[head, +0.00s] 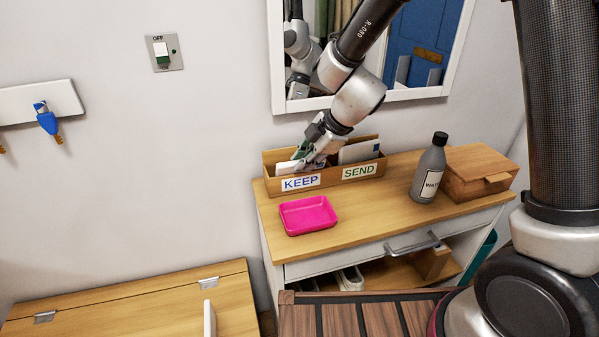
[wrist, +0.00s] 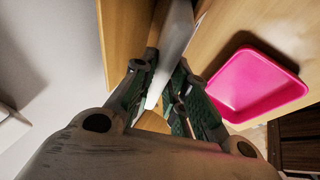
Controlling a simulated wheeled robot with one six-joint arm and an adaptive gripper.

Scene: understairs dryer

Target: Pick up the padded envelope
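A pale, flat envelope-like item (wrist: 176,35) stands on edge between the fingers of my gripper (wrist: 165,75) in the wrist view. I cannot tell whether the fingers press on it. In the head view my gripper (head: 303,158) reaches down into the KEEP side of a wooden organiser (head: 325,181), and a white item (head: 287,167) shows beside the fingers there. A pale grey-white envelope (head: 358,152) stands in the SEND side. No marking shows which one is the padded envelope. My gripper hides part of the KEEP compartment.
A pink tray (head: 308,216) lies in front of the organiser, also seen in the wrist view (wrist: 256,85). A grey bottle (head: 430,170) and a wooden box (head: 478,174) stand to the right. A mirror (head: 456,60) hangs behind. The cabinet top between tray and bottle is clear.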

